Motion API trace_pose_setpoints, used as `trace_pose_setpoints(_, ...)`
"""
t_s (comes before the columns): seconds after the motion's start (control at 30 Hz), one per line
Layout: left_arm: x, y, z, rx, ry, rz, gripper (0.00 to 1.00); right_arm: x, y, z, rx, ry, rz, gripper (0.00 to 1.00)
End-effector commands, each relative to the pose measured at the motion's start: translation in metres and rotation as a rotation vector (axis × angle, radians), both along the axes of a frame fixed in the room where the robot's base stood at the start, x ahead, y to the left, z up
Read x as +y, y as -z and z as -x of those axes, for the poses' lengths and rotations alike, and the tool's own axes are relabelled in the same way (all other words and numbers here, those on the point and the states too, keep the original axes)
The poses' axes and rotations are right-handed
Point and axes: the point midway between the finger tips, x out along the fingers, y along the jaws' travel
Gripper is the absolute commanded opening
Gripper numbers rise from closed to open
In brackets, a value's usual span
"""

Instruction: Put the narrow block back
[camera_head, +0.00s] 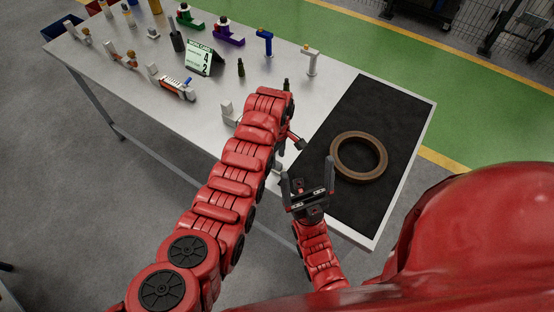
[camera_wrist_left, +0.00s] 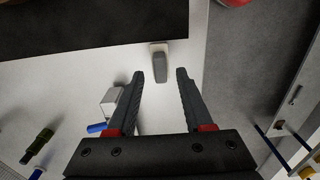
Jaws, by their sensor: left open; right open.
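A narrow grey block with a pale end (camera_wrist_left: 159,58) lies on the white table near the black mat's edge, in the left wrist view. My left gripper (camera_wrist_left: 160,74) is open and empty, its two fingers pointing toward the block, which shows beyond and between the fingertips. I cannot tell the gap to it. In the head view my left arm hides most of that gripper; a small pale piece (camera_head: 277,168) beside the arm near the mat may be this block. My right gripper (camera_head: 308,192) is open and empty near the table's front edge.
A brown ring (camera_head: 359,157) lies on the black mat (camera_head: 390,110). A white block (camera_wrist_left: 112,100) stands left of my left fingers. Several tools, bottles and coloured holders surround a green-and-white sign (camera_head: 203,58) on the table. The mat around the ring is clear.

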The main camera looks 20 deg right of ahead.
Motion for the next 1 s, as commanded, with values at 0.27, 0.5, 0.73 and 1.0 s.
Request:
trace_pose_setpoints(0.27, 0.000, -0.047, -0.002, -0.006, -0.001, 0.004, 0.51, 0.000, 0.024, 0.000, 0.000, 0.000, 0.000, 0.98)
trace_pose_setpoints(0.5, 0.000, -0.093, 0.001, 0.000, 0.000, 0.001, 0.51, 0.000, -0.001, 0.000, 0.000, 0.000, 0.000, 0.98)
trace_pose_setpoints(0.73, 0.000, -0.097, 0.001, -0.001, 0.000, 0.001, 0.51, 0.000, -0.004, 0.000, 0.000, 0.000, 0.000, 0.98)
trace_pose_setpoints(1.0, 0.001, -0.080, -0.020, -0.070, 0.015, 0.047, 0.51, 0.000, -0.003, 0.000, 0.000, 0.000, 0.000, 0.98)
